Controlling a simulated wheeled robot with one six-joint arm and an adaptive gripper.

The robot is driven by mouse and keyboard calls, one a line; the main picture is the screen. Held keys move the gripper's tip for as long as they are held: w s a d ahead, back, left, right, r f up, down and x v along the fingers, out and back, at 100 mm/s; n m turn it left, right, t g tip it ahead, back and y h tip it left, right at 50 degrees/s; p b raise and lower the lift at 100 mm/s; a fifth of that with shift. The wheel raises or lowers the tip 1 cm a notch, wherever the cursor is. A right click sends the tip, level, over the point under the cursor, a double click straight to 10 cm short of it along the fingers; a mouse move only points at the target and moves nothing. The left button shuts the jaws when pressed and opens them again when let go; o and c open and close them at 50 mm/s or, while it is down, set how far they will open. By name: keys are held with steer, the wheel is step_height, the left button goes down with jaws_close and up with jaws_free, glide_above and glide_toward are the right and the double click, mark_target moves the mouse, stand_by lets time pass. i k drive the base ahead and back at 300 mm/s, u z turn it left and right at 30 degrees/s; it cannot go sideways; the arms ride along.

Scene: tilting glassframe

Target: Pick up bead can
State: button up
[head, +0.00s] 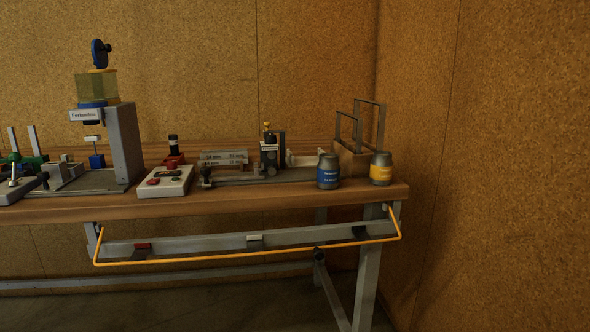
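Two small grey cans stand upright at the right end of the wooden workbench (240,205). One can (328,171) has a blue band with small lettering. The other can (381,168) has a yellow band and stands to its right, near the bench's right corner. The lettering on both is too small to read, so I cannot tell which is the bead can. The two cans are apart from each other. My gripper is not in view.
A wooden box (350,163) with upright metal frames stands behind the cans. A button box (166,181), a clamp fixture (268,155) and a tall machine (122,140) stand to the left. A yellow rail (250,257) runs along the bench's front. A wall is close on the right.

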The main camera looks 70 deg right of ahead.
mark_target(328, 166)
steer(key=i, duration=0.45)
steer(key=z, duration=3.2)
steer(key=i, duration=0.5)
steer(key=z, duration=2.25)
steer(key=k, duration=2.3)
steer(key=u, duration=0.95)
